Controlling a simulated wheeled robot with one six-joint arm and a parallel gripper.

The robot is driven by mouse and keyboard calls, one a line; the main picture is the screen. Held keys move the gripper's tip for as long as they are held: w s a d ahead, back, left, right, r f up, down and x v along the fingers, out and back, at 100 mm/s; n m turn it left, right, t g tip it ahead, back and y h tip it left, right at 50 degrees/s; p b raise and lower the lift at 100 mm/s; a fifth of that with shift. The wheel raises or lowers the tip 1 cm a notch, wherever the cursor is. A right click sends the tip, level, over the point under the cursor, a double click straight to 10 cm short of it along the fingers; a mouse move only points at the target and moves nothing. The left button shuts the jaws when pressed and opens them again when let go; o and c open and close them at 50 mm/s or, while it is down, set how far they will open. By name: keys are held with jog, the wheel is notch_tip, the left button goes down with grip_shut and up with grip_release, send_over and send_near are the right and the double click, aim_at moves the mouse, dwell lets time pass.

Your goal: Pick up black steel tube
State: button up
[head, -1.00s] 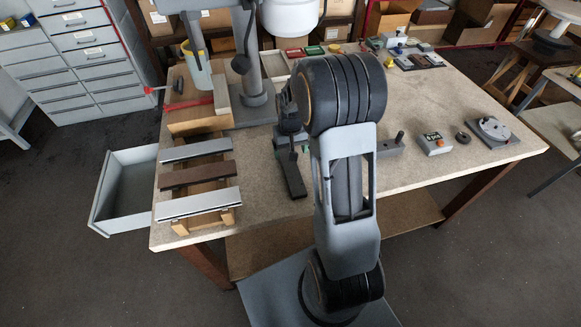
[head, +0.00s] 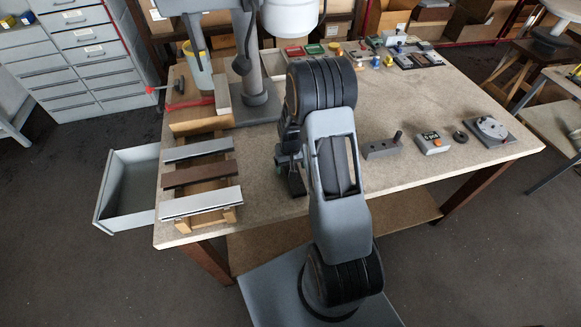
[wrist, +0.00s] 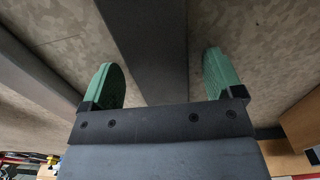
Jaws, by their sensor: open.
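The black steel tube seems to be the dark bar lying on the table, its near end (head: 296,183) showing beside my arm in the head view. In the wrist view the dark bar (wrist: 150,45) runs from the top edge down between my two green fingers, with a gap on each side. My gripper (wrist: 160,62) is open around it, and I see no contact. In the head view my gripper (head: 284,161) is low over the tube, mostly hidden behind my arm. The tube's far part is hidden there too.
A wooden rack (head: 231,214) with silver and brown profiles stands at the table's left, beside an open drawer (head: 130,190). A drill press (head: 250,100) stands behind my gripper. Small devices, including a box with an orange button (head: 433,143), sit to the right.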

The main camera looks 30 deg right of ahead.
jog(key=c, duration=1.3)
jog(key=shift+c, duration=0.3)
jog(key=shift+r, duration=0.1)
